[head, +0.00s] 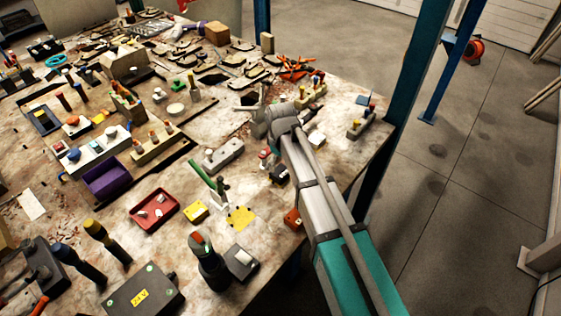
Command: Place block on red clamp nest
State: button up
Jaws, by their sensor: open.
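My arm reaches from the lower right over the table's right part. My gripper (258,104) is at its far end, small and partly hidden by the wrist; it is open, and I see nothing held in it. A small part with red on it (264,155) sits just left of the forearm and may be the red clamp nest; the arm partly covers that area. A pale block (316,140) lies just right of the arm. A longer grey block (223,155) lies to the left. I cannot tell which one is the task's block.
The worn table (330,172) is crowded. A red tray (155,210), a purple bin (107,178), a yellow block (195,211) and a green-handled tool (208,178) stand left of the arm. A peg holder (362,122) is near the right edge. Teal posts (392,90) rise beside the table.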

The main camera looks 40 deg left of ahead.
aim_at(281, 171)
notch_tip(281, 171, up, 7)
jog(key=p, duration=0.6)
dwell(1.1)
jog(key=w+d+m, duration=0.3)
jog(key=d, duration=0.7)
jog(key=w+d+m, duration=0.3)
jog(key=d, duration=0.6)
jog(key=w+d+m, duration=0.2)
jog(key=w+d, duration=0.1)
jog(key=d, duration=0.7)
jog(key=s+d+m, duration=0.2)
jog(key=d+m, duration=0.2)
jog(key=d, duration=0.9)
jog(key=s+d+m, duration=0.3)
jog(key=d+m, duration=0.2)
jog(key=d, duration=0.8)
jog(key=shift+d, duration=0.3)
